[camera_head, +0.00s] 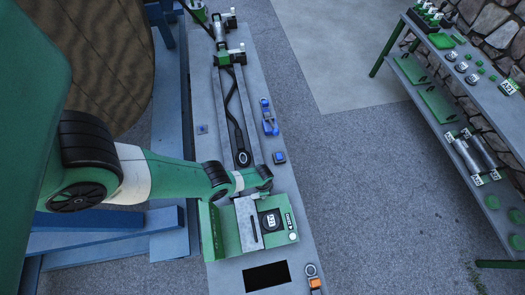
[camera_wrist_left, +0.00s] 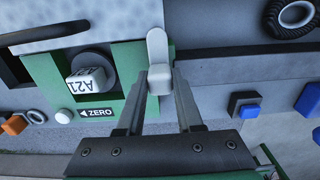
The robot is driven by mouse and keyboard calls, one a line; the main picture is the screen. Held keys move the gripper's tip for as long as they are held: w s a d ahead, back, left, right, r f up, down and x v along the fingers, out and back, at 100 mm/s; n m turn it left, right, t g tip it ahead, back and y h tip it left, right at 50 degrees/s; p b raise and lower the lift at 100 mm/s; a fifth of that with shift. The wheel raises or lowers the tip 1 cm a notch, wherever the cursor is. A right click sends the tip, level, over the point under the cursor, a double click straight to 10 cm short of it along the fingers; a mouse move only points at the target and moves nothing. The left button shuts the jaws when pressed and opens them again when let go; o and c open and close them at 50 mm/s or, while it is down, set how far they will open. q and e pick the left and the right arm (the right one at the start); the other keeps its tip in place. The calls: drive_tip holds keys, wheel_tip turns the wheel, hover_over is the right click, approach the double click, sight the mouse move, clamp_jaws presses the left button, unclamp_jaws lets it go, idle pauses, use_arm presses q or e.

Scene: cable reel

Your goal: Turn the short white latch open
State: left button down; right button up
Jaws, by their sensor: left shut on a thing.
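The short white latch (camera_wrist_left: 157,46) shows in the left wrist view at the edge of a green device (camera_wrist_left: 45,72), beside its counter dial marked A21 (camera_wrist_left: 88,78). Its long part points up in that picture. My left gripper (camera_wrist_left: 160,80) has its fingertips closed on the latch's lower block. In the head view my left gripper (camera_head: 262,178) reaches down to the back edge of the green device (camera_head: 218,232); the latch there is hidden or too small to make out. My right gripper is not in view.
The device stands on a long grey bench (camera_head: 255,85). Blue blocks (camera_head: 278,157) and a blue clamp (camera_head: 269,117) lie to the right. A black cable (camera_head: 232,105) runs along the bench between rails. A large wooden reel (camera_head: 105,60) is at left, a shelf (camera_head: 470,85) at right.

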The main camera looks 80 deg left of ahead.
use_arm(q)
drive_tip(key=shift+n, duration=0.4)
drive_tip(key=n, duration=0.3)
drive_tip(key=shift+n+b, duration=0.3)
drive_tip(key=n, duration=0.4)
drive_tip(key=shift+n, duration=0.3)
drive_tip(key=n, duration=0.4)
drive_tip(key=shift+b, duration=0.3)
drive_tip(key=n, duration=0.4)
drive_tip(key=shift+n, duration=0.4)
drive_tip(key=c, duration=0.6)
unclamp_jaws()
drive_tip(key=shift+o, duration=0.2)
